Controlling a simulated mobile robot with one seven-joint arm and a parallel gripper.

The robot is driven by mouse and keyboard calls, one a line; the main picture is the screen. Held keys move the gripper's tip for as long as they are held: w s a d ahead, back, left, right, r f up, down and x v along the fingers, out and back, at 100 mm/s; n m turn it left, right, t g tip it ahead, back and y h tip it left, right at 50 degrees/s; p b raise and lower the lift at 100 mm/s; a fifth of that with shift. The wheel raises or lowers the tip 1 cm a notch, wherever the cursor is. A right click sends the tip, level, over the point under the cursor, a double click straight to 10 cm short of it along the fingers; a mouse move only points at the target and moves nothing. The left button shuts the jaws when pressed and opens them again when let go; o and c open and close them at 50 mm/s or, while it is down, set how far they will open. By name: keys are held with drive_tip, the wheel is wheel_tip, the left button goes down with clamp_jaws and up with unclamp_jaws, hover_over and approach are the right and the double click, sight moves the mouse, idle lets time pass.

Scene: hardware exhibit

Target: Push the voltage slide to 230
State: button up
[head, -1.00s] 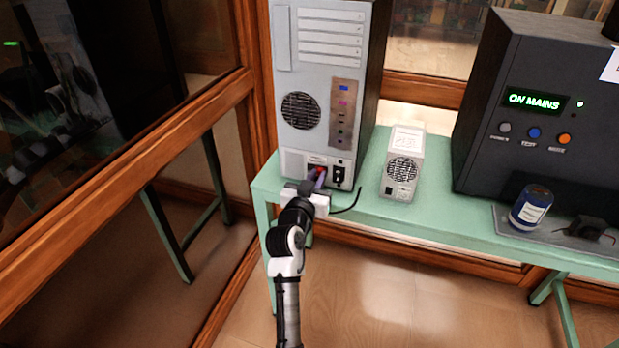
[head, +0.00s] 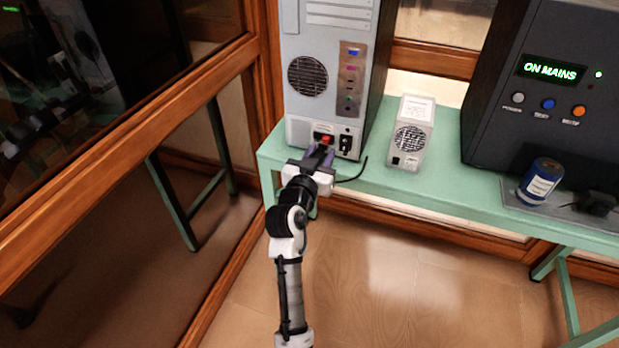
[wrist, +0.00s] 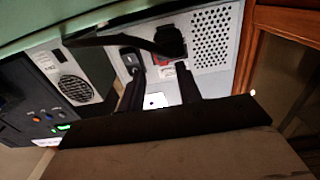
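The computer tower (head: 302,105) stands on the green bench with its rear panel facing me. The red voltage slide (head: 324,139) is low on that panel, left of a black socket (head: 345,143). Its setting is too small to read. In the wrist view, which is upside down, the red slide (wrist: 163,59) is partly hidden by a black plug-like piece (wrist: 170,40). My gripper (head: 319,155) is just in front of and below the slide, fingers pointing at the panel. In the wrist view its fingers (wrist: 158,88) are apart, with nothing held between them. I cannot tell whether they touch anything.
A black cable (head: 352,177) curves beside my gripper. A small white vented unit (head: 410,135) stands right of the tower. Further right are a dark "ON MAINS" box (head: 530,110) and a blue can (head: 540,182). A wood-framed glass wall (head: 130,150) is at left.

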drive_tip(key=b+v, duration=0.2)
drive_tip(key=v, duration=0.8)
drive_tip(key=shift+s+b, duration=0.3)
